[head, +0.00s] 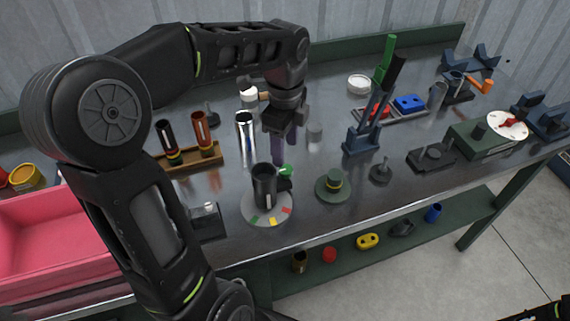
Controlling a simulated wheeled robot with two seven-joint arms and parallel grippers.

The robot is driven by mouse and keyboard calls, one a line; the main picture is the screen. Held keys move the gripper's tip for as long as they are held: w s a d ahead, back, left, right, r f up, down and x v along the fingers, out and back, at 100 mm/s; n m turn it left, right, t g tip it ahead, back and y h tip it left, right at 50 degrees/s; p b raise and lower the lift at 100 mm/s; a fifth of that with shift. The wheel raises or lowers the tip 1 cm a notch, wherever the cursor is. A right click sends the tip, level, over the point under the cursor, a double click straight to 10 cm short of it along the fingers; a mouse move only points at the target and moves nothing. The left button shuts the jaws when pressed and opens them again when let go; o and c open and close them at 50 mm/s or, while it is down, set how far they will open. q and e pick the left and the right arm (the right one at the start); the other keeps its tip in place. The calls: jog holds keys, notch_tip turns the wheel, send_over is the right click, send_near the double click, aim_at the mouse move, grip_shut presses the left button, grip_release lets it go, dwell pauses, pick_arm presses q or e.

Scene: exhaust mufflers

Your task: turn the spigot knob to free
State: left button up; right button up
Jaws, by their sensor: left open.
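A dark upright cylinder (264,186) stands on a round grey disc (255,216) with red, yellow and green marks near the front edge of the table. A small green knob (285,170) shows at the cylinder's right side; I cannot tell for sure that it is the spigot knob. My left gripper (287,157) points down just behind and above this green knob. Its fingers are apart with nothing seen between them, and I cannot tell whether they touch anything. My right gripper is not in view; only a bit of dark arm shows at the bottom right corner.
A shiny metal tube (245,138) stands left of the gripper, and a small grey cylinder (314,134) to its right. A green round piece (333,186) and a blue stand (362,141) are further right. A white dial with a red pointer (508,124) sits at the far right.

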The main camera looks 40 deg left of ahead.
aim_at(285, 169)
pick_arm(q)
notch_tip(285, 169, down, 7)
jog(key=shift+r, duration=0.1)
jog(key=shift+c, duration=0.3)
grip_shut()
dwell(0.5)
